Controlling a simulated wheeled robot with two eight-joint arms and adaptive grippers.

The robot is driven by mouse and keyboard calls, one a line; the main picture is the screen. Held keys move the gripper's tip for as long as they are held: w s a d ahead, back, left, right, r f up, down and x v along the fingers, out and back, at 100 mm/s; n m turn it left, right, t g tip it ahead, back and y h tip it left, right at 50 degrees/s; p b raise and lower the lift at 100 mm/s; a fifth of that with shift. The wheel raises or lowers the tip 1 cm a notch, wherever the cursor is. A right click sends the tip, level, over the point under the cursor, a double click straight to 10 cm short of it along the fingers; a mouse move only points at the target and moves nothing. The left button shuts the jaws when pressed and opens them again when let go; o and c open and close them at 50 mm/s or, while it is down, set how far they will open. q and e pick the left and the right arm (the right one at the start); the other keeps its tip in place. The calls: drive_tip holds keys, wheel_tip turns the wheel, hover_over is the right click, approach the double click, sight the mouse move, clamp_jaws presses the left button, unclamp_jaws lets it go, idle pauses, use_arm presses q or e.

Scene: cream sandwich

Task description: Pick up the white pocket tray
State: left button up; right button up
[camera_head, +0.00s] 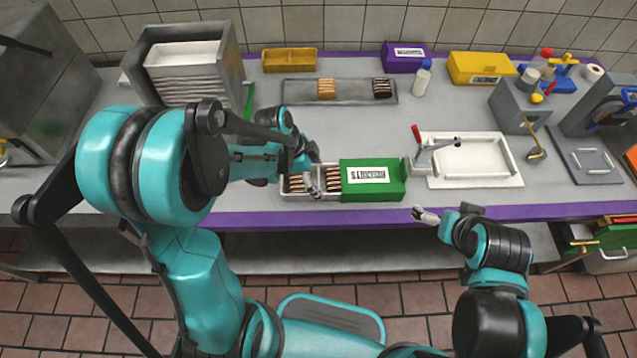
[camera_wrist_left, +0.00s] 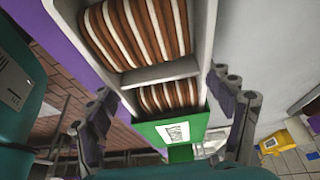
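The white pocket tray (camera_head: 283,190) holds rows of brown-and-cream sandwich cookies in its pockets. Its right part is hidden by a green labelled box (camera_head: 392,170). My left gripper (camera_head: 313,170) is over the tray, close to the box. In the left wrist view, the tray's wall (camera_wrist_left: 204,45) and divider (camera_wrist_left: 160,73) show, with the green box (camera_wrist_left: 187,127) at its far end. The left gripper's fingers (camera_wrist_left: 165,105) are spread on both sides of the tray, with a gap at the left. My right gripper (camera_head: 440,213) is near the counter's front edge, away from the tray; its opening is unclear.
A white shallow tray (camera_head: 430,145) and a grey stand with a red handle (camera_head: 417,134) are right of the box. A grey tray (camera_head: 355,91) with cookies lies behind. A grey rack (camera_head: 236,65) stands at back left. The purple counter edge (camera_head: 385,213) runs along the front.

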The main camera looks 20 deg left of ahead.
use_arm(q)
drive_tip(key=shift+c, duration=0.6)
drive_tip(key=shift+r, duration=0.15)
drive_tip(key=shift+r+p, duration=0.5)
drive_tip(key=shift+r, duration=0.1)
drive_tip(key=a, duration=0.1)
drive_tip(key=s+a, duration=0.1)
drive_tip(key=a, duration=0.1)
drive_tip(key=shift+a+f, duration=0.15)
drive_tip(key=shift+a, duration=0.05)
drive_tip(key=shift+a+p, duration=0.35)
wheel_tip(320, 180, up, 14)
drive_tip(key=p, duration=0.4)
drive_tip(key=shift+p, duration=0.35)
drive_tip(key=shift+f, duration=0.15)
